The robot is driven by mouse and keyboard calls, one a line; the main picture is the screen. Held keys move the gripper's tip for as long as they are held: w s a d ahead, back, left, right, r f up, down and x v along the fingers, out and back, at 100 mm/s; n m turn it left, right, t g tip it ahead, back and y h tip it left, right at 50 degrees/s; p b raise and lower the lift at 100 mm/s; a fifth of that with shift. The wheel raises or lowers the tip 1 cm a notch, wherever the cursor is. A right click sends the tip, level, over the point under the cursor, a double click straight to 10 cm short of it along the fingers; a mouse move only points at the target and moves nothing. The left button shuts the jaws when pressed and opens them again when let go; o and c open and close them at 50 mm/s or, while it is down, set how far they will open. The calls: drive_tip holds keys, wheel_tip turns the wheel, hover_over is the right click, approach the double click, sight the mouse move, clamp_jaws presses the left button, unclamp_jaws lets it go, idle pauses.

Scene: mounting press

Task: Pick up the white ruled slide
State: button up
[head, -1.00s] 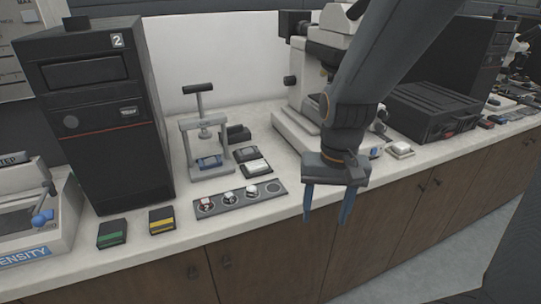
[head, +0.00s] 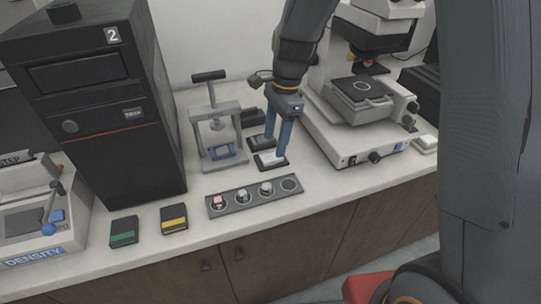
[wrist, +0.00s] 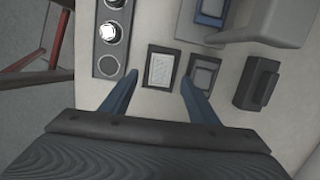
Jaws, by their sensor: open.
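The white ruled slide (wrist: 159,70) lies flat in a small black tray (wrist: 150,88), with fine ruled lines on its face. It also shows in the head view (head: 269,160), partly hidden by my finger. My gripper (wrist: 160,78) is open and empty above the tray, pointing down. In the wrist view one blue finger is left of the tray and the other is right of it, near a second black tray (wrist: 205,74) with a grey inset. In the head view my gripper (head: 277,146) is over the trays; its exact height cannot be told.
A press (head: 208,140) with a blue piece in it stands left of the trays. A grey strip with round wells (head: 250,207) lies in front. A dark block (wrist: 257,84) stands beyond the second tray. A microscope (head: 345,135) is at right.

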sight(271, 156)
drive_tip(key=shift+a+f+p, duration=0.2)
drive_tip(key=shift+f+p, duration=0.1)
drive_tip(key=shift+f, duration=0.85)
drive_tip(key=shift+a+f+p, duration=0.15)
drive_tip(key=shift+f+p, duration=0.15)
drive_tip(key=shift+f, duration=0.8)
drive_tip(key=shift+c, duration=0.5)
drive_tip(key=c, duration=1)
